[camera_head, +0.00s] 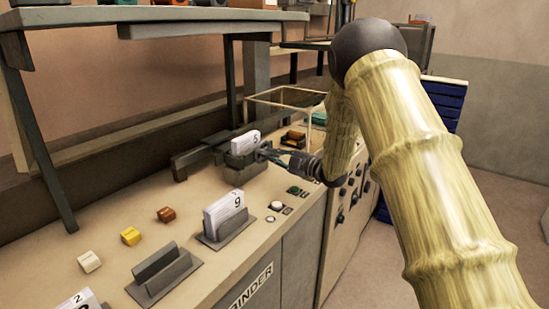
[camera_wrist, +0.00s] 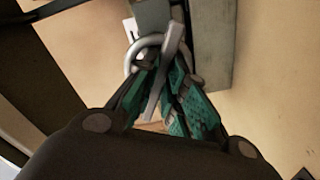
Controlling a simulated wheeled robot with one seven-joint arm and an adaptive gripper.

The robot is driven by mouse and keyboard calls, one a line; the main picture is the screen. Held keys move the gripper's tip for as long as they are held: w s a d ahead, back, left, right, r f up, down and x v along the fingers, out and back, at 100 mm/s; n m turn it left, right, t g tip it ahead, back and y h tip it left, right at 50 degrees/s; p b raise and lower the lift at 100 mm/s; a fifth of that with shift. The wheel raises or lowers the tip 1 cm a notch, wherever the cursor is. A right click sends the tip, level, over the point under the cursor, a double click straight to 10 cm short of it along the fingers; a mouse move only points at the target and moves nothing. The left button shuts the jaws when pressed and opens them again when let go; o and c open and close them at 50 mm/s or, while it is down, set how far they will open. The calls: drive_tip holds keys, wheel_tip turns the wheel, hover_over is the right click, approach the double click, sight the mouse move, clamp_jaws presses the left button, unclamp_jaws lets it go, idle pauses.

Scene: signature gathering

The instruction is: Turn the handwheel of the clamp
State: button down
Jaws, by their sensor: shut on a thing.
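The clamp (camera_head: 243,170) is a grey block on the beige bench, holding a white paper stack marked 5 (camera_head: 245,142). My gripper (camera_head: 266,153) reaches it from the right in the head view. In the wrist view, the clamp's grey body (camera_wrist: 212,45) is at the top and the light grey handwheel (camera_wrist: 134,52) is in front of it. My gripper (camera_wrist: 165,75) has its green-padded fingers on both sides of a flat light bar of the wheel and is shut on it. Part of the wheel is hidden behind the fingers.
A second holder (camera_head: 225,234) with papers marked 9 and an empty holder (camera_head: 165,272) stand nearer on the bench. White, yellow (camera_head: 130,236) and brown buttons lie left. A clear-sided box frame (camera_head: 285,97) is behind the clamp. A shelf (camera_head: 150,15) hangs above.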

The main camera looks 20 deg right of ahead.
drive_tip(key=shift+s+d+f+m, duration=0.1)
drive_tip(key=shift+f+m, duration=0.15)
drive_tip(key=shift+m, duration=0.65)
drive_tip(key=c, duration=1.5)
unclamp_jaws()
drive_tip(key=shift+d, duration=0.15)
drive_tip(key=shift+a+r, duration=0.15)
drive_tip(key=shift+a, duration=0.05)
drive_tip(key=v, duration=1.2)
drive_tip(key=shift+d, duration=0.1)
